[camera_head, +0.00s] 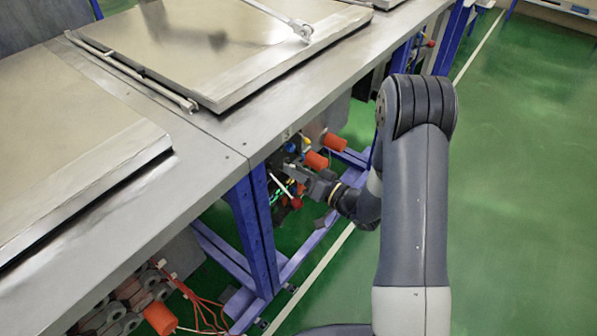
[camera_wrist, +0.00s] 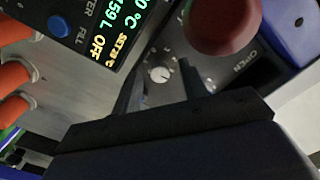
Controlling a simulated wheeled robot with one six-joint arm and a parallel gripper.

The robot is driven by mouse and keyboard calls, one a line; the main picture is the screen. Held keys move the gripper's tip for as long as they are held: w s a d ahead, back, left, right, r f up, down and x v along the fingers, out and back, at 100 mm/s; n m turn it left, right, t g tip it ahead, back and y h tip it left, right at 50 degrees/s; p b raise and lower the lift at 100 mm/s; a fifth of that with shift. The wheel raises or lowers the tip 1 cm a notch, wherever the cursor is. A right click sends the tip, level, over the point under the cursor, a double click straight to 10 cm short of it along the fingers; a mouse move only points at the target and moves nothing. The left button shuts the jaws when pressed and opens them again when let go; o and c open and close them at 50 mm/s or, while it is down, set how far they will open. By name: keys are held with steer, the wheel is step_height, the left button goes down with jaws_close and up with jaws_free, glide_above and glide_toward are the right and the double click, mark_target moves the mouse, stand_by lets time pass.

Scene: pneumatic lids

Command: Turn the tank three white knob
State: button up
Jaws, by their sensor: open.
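The white knob (camera_wrist: 159,74) is small and round with a pointer mark. It sits on a dark panel with a dial scale, in the middle of the wrist view. My gripper (camera_wrist: 165,85) is open, with one dark finger on each side of the knob in the picture. I cannot tell whether the fingers touch it. In the head view my gripper (camera_head: 300,174) is at the equipment under the metal bench, and the knob cannot be made out there. No tank number label shows in these frames.
In the wrist view a dark red knob (camera_wrist: 222,22) looms above the right finger. A display (camera_wrist: 112,30), a blue button (camera_wrist: 60,27) and orange parts (camera_wrist: 15,75) are at left. In the head view the bench edge (camera_head: 255,150) overhangs, with blue legs (camera_head: 250,225) below and open green floor at right.

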jaws_close()
steer(key=shift+m, duration=0.7)
jaws_free()
steer(key=v, duration=1.1)
steer(key=shift+b, duration=0.3)
steer(key=shift+w+a, duration=0.1)
steer(key=shift+a, duration=0.05)
steer(key=w+a+n, duration=0.1)
steer(key=w+a, duration=0.5)
steer(key=a, duration=0.2)
steer(key=shift+w+a+p, duration=0.2)
steer(key=shift+w+p, duration=0.05)
steer(key=shift+p, duration=0.05)
